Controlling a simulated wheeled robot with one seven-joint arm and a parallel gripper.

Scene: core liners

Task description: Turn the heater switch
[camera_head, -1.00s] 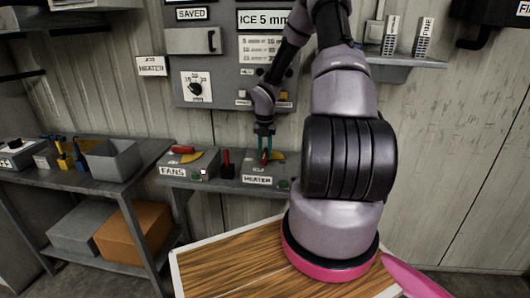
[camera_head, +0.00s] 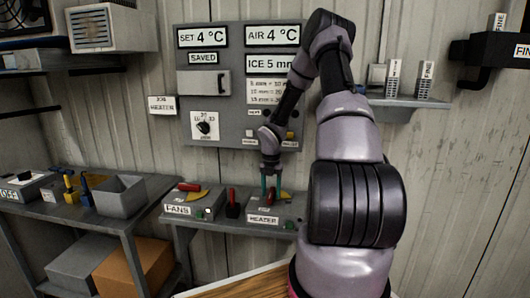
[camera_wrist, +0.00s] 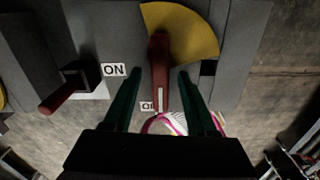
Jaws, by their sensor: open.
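The heater switch box (camera_head: 286,222) stands on the low bench with a "HEATER" label on its front. Its red lever (camera_wrist: 160,75) pivots at a yellow sector plate (camera_wrist: 190,30) in the wrist view. The lever's free end lies over a partly hidden label starting with "O", and an "ON" label (camera_wrist: 113,70) is to its left. My gripper (camera_head: 270,190) is at the lever, pointing down. In the wrist view its two green fingers are open, one on each side of the lever, with visible gaps.
The fans box (camera_head: 185,210) with a red lever (camera_head: 188,187) stands to the left. Another red lever (camera_head: 232,197) stands between the two boxes. A grey bin (camera_head: 120,196) is on the left bench. A control panel (camera_head: 225,115) hangs on the wall behind.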

